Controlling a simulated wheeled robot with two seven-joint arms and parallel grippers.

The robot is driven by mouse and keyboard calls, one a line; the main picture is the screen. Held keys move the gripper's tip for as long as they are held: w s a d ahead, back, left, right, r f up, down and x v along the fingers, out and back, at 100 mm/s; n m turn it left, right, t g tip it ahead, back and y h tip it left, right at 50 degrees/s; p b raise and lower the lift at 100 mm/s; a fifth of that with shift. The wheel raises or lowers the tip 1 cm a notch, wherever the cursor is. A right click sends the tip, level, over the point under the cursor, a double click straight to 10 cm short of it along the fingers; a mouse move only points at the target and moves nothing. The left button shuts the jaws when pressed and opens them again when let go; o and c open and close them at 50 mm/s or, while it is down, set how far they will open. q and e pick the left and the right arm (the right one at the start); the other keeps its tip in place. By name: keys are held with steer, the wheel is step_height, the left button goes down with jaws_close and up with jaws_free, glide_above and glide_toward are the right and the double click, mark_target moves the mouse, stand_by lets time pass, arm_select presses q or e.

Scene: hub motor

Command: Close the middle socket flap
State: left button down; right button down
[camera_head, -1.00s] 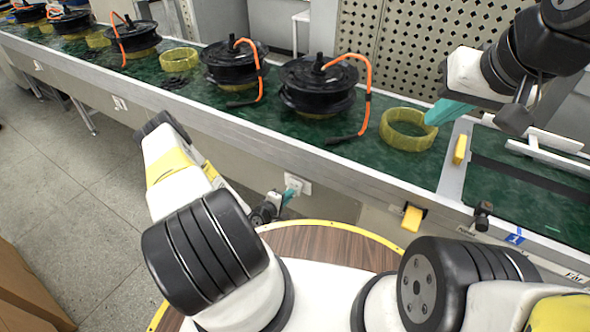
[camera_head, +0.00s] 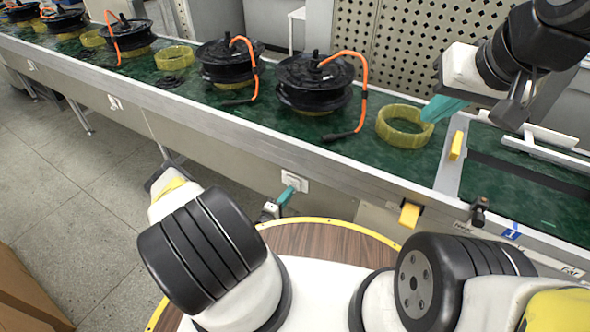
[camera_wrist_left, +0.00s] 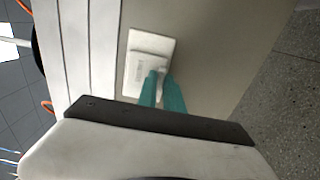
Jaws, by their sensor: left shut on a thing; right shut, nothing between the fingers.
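The middle socket (camera_head: 296,182) is a white plate on the front side of the conveyor. In the left wrist view the socket (camera_wrist_left: 150,58) shows its flap (camera_wrist_left: 148,72), with the teal fingertips at the flap's lower right part. My left gripper (camera_head: 285,195) has its fingers shut on the flap's edge, as the left wrist view (camera_wrist_left: 163,85) shows; the fingers hide part of the flap, and its exact angle is hard to tell. My right gripper (camera_head: 443,108) is shut and empty, above the conveyor near a yellow ring.
Black hub motors (camera_head: 315,82) with orange cables and yellow rings (camera_head: 404,127) stand along the green conveyor (camera_head: 355,160). Another socket (camera_head: 115,102) is further left on its side. A yellow-fronted box (camera_head: 410,215) sticks out to the right.

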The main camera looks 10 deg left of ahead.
arm_select(q)
steer(key=c, duration=1.5)
jaws_free()
steer(key=v, duration=0.7)
steer(key=shift+s+a, duration=0.1)
steer(key=shift+s, duration=0.25)
